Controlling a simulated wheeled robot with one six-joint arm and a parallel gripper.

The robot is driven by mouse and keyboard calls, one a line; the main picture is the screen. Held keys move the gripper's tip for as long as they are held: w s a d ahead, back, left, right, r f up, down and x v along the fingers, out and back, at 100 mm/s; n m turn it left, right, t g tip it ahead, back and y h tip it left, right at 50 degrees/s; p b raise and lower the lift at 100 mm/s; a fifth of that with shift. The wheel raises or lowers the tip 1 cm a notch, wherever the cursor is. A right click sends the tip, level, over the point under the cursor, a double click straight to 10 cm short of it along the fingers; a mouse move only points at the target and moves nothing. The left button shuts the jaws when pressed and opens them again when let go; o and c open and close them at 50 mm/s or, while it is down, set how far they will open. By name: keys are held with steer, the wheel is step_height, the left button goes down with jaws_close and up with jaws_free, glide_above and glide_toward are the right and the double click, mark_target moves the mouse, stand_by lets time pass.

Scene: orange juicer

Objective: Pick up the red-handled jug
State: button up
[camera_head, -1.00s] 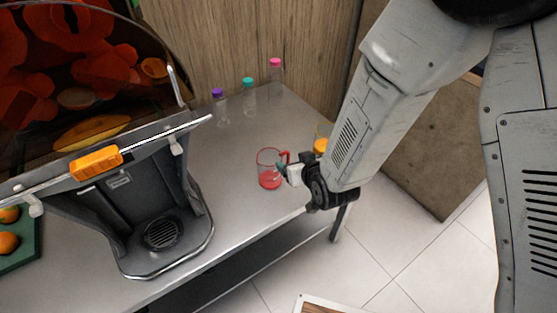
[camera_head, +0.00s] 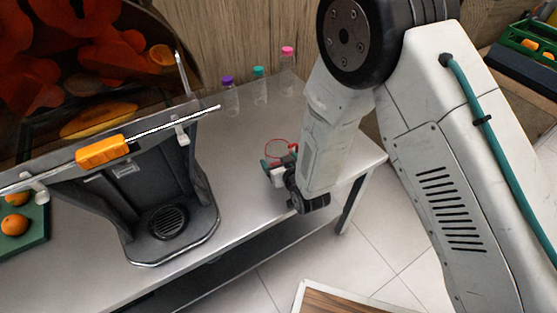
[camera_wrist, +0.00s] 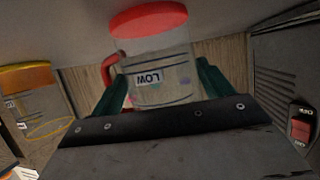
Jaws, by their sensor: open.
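The red-handled jug (camera_head: 281,147) stands on the metal table. In the head view my gripper and arm hide most of it; only its red rim shows.
A large juicer (camera_head: 165,190) stands left of the jug. Three capped bottles (camera_head: 259,86) stand at the back by the wooden wall. An orange-banded jug (camera_wrist: 28,95) shows in the wrist view at the left. The table's front edge is close to my gripper.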

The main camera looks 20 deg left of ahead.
steer(key=shift+w+a+f, duration=0.1)
steer(key=shift+w, duration=0.05)
steer(key=c, duration=0.8)
